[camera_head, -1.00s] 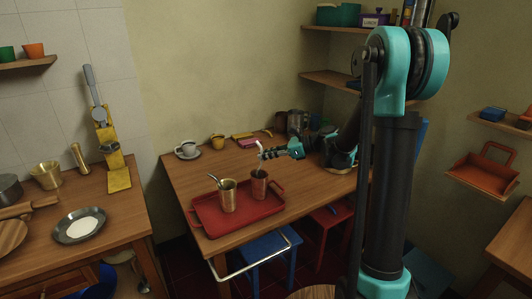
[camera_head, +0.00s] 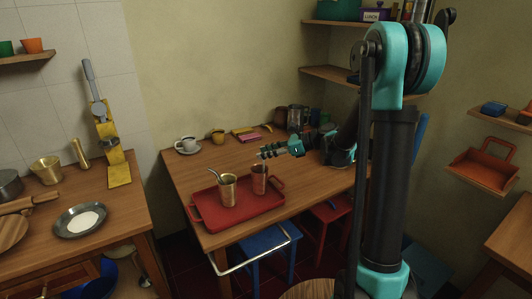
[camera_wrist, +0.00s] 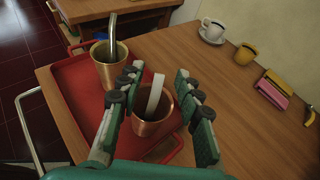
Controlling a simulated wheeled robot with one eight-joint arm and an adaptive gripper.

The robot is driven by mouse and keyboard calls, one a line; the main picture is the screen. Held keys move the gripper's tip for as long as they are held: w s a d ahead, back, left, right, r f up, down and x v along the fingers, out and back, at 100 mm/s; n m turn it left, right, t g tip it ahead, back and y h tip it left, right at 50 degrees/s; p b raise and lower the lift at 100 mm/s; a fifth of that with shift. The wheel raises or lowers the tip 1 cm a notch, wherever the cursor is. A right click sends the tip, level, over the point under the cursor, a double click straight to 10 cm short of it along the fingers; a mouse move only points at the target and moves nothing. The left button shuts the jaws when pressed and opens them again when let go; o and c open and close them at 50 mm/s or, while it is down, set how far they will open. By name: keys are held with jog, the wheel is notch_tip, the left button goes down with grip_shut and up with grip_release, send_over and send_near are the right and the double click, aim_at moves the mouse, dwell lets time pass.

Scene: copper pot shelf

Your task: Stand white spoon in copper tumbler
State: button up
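The copper tumbler (camera_head: 260,179) stands upright on the red tray, and it also shows in the wrist view (camera_wrist: 150,127). The white spoon (camera_wrist: 155,95) is in the tumbler in the wrist view, tilted, with its upper part showing above the rim and its lower end hidden inside. I cannot make the spoon out clearly in the head view. My gripper (camera_wrist: 159,72) is open, its fingers apart on either side of the spoon and not visibly touching it. In the head view my gripper (camera_head: 260,154) is just above the tumbler.
A brass cup (camera_head: 228,191) with a metal utensil stands left of the tumbler on the red tray (camera_head: 205,213). A white cup (camera_head: 187,144), a yellow cup (camera_head: 217,136) and a pink item (camera_head: 249,138) are farther back. The wooden table (camera_head: 205,169) is clear between them.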

jog(key=v, duration=1.2)
jog(key=shift+s, duration=0.1)
dwell(0.5)
jog(key=s+d+f+n+h, duration=0.4)
jog(key=s+f+n, duration=0.1)
jog(key=s, duration=0.3)
jog(key=s+d+f+n+t+h, duration=0.1)
jog(key=s+d+f+n+h, duration=0.3)
jog(key=s+n, duration=0.4)
jog(key=s+d+f+n+h, duration=0.4)
jog(key=s+f+n+h, duration=0.1)
jog(key=s+f+n, duration=0.2)
jog(key=shift+s+d+f+t, duration=0.15)
jog(key=shift+s+d+t, duration=0.15)
jog(key=shift+s, duration=0.45)
